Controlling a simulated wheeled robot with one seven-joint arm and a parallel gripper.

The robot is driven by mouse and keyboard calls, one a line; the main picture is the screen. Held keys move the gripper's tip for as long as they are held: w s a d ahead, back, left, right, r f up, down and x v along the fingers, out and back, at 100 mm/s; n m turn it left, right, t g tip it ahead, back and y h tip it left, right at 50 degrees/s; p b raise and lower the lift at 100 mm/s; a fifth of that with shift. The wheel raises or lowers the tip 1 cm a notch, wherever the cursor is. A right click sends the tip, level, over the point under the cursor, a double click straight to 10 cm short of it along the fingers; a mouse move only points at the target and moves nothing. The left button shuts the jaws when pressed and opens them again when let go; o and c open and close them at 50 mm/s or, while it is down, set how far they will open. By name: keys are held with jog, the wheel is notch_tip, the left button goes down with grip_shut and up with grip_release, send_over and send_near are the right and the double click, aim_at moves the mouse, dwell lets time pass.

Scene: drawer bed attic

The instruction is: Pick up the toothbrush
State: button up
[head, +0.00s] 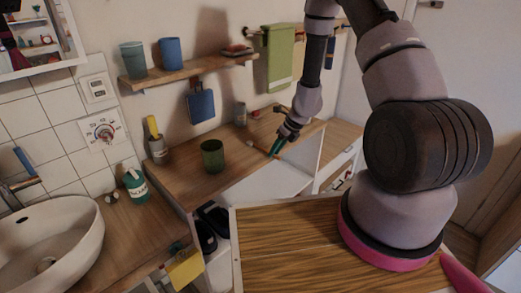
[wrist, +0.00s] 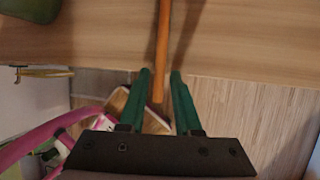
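The toothbrush is probably the thin orange stick (wrist: 163,45) in the wrist view. It lies on the wooden counter (wrist: 80,45) with its near end past the counter's edge; its far end is out of view. In the head view it shows as a small orange strip (head: 259,149) beside my gripper (head: 276,147). My gripper (wrist: 160,73) has two green fingers, which stand apart. The stick's near end lies between them in the wrist view, with a gap on each side. I cannot tell whether the fingers are at its height.
A dark green cup (head: 212,156) stands on the counter left of my gripper. A grey holder (head: 158,150) with a yellow item and a small can (head: 240,114) stand near the wall. A shelf (head: 185,71) hangs above. A striped wooden top (head: 285,255) lies nearer.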

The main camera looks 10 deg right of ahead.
jog(key=shift+f, duration=0.15)
grip_shut()
